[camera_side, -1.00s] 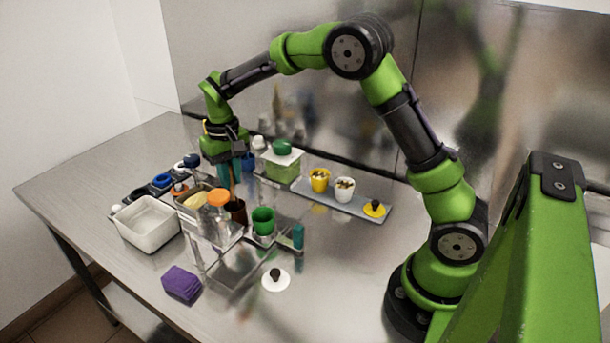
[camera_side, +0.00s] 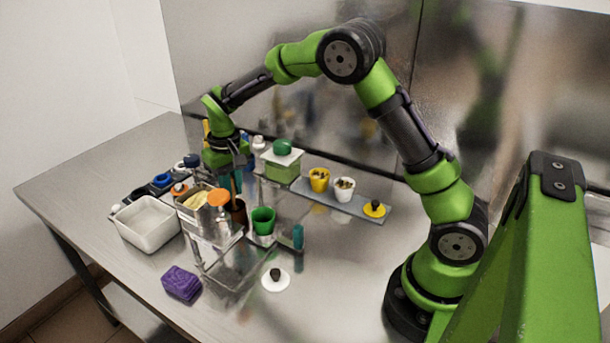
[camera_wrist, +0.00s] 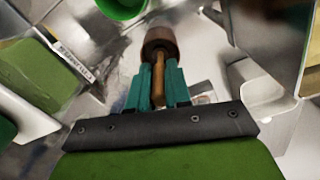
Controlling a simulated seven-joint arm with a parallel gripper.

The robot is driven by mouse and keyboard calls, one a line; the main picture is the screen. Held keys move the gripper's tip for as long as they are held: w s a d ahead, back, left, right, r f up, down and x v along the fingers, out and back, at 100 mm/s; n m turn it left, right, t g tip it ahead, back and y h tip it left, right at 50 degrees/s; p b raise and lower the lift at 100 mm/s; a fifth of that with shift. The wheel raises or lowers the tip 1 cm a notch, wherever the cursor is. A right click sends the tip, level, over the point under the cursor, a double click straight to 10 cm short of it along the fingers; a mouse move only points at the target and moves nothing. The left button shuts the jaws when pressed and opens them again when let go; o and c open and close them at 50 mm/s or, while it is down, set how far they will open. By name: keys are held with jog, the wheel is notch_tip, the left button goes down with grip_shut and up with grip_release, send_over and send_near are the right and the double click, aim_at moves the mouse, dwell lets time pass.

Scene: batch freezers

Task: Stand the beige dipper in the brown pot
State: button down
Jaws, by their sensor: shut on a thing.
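My gripper (camera_side: 233,172) is shut on the dipper (camera_side: 233,187), a thin stick that looks orange-brown here. In the wrist view, the dipper's handle (camera_wrist: 158,78) lies between the teal fingers of my gripper (camera_wrist: 158,88). The brown pot (camera_side: 239,213) stands behind the clear stand and just left of a green cup. The brown pot also shows in the wrist view (camera_wrist: 158,36), just beyond the fingers. The dipper is roughly upright, and its lower end meets the pot's opening. How deep it sits inside is hidden.
The green cup (camera_side: 263,221) stands close on the right. An orange-lidded container (camera_side: 219,197) is close on the left. A green box with a white lid (camera_side: 283,164) stands behind. A white bin (camera_side: 148,222) and purple sponge (camera_side: 181,283) are at the front left.

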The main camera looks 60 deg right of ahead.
jog(key=shift+f, duration=0.2)
jog(key=c, duration=0.5)
grip_release()
jog(key=shift+r, duration=0.1)
jog(key=shift+r, duration=3.45)
jog(key=shift+w, duration=0.1)
jog(key=s+a+r+t+y, duration=0.1)
jog(key=s+r+t, duration=0.2)
jog(key=s, duration=0.9)
jog(key=s+a+r+t+y, duration=0.1)
jog(key=s+r+t, duration=0.3)
jog(key=s, duration=0.8)
notch_tip(320, 180, up, 2)
jog(key=shift+a+r+m, duration=0.1)
jog(key=shift+a+m, duration=0.2)
jog(key=shift+a, duration=0.3)
